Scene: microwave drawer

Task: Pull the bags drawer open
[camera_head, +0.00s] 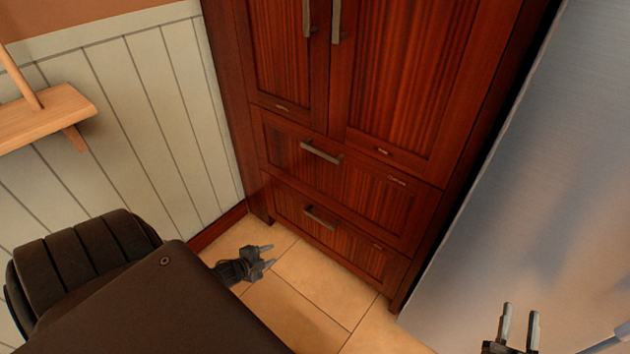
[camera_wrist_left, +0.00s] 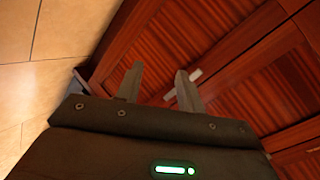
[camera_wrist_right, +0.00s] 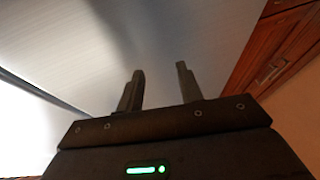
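A dark reddish wooden cabinet has two closed drawers below its doors. The upper drawer (camera_head: 365,185) has a grey bar handle (camera_head: 322,152). The lower drawer (camera_head: 345,240) has a similar handle (camera_head: 320,217). Their small labels are too small to read, so I cannot tell which is the bags drawer. My left gripper (camera_head: 269,255) is open and empty, low over the floor, left of and below the lower handle. In the left wrist view a pale drawer handle (camera_wrist_left: 196,76) shows partly behind the right finger, apart from it. My right gripper (camera_head: 520,309) is open and empty in front of the fridge-like metal panel.
A large grey metal panel (camera_head: 530,180) stands right of the cabinet. A wooden shelf (camera_head: 45,118) sticks out from the panelled wall at left. The tiled floor (camera_head: 300,300) in front of the drawers shows no loose objects.

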